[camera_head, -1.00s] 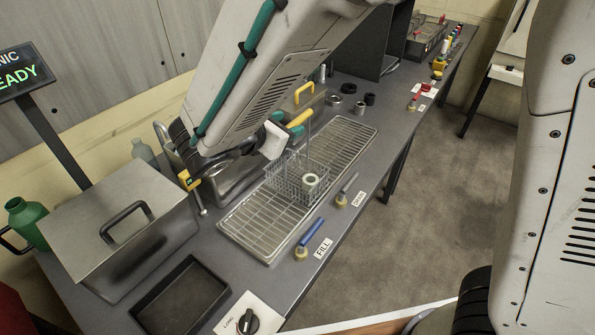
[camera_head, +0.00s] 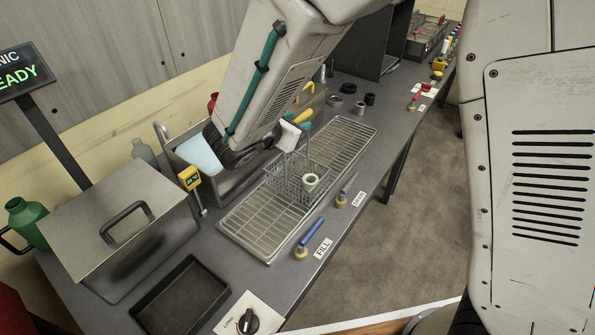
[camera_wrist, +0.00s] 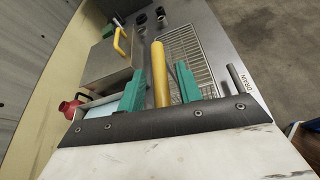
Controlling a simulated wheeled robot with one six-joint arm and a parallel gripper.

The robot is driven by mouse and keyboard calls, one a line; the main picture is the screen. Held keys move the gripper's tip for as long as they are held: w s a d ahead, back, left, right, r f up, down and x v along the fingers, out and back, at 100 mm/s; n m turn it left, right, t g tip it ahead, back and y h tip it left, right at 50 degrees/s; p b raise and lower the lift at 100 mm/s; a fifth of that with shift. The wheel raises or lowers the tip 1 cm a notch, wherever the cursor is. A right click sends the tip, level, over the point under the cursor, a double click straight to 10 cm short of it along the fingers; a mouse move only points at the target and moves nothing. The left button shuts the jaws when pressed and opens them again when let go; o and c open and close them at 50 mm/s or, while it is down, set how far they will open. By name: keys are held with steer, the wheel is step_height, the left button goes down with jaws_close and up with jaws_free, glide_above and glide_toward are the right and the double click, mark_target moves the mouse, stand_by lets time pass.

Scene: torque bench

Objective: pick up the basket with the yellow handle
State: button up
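The wire basket (camera_head: 302,180) stands upright on the wire drain rack (camera_head: 245,220), with a pale ring-shaped part (camera_head: 311,182) inside it. Its yellow handle (camera_head: 302,117) rises above it, partly hidden by my arm in the head view. My gripper (camera_wrist: 160,85) is at the handle. In the wrist view the yellow handle (camera_wrist: 160,70) lies between the two teal fingers, with a narrow gap visible on each side. The fingers look open and not closed on it.
A basin with light blue contents (camera_head: 200,155) lies left of the rack. A lidded metal box (camera_head: 125,225) and dark tray (camera_head: 180,298) stand nearer. Blue FILL (camera_head: 312,232) and grey DRAIN (camera_head: 348,187) levers line the right edge. Another yellow-handled lid (camera_wrist: 105,55) lies beyond.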

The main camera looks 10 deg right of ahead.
jaws_close()
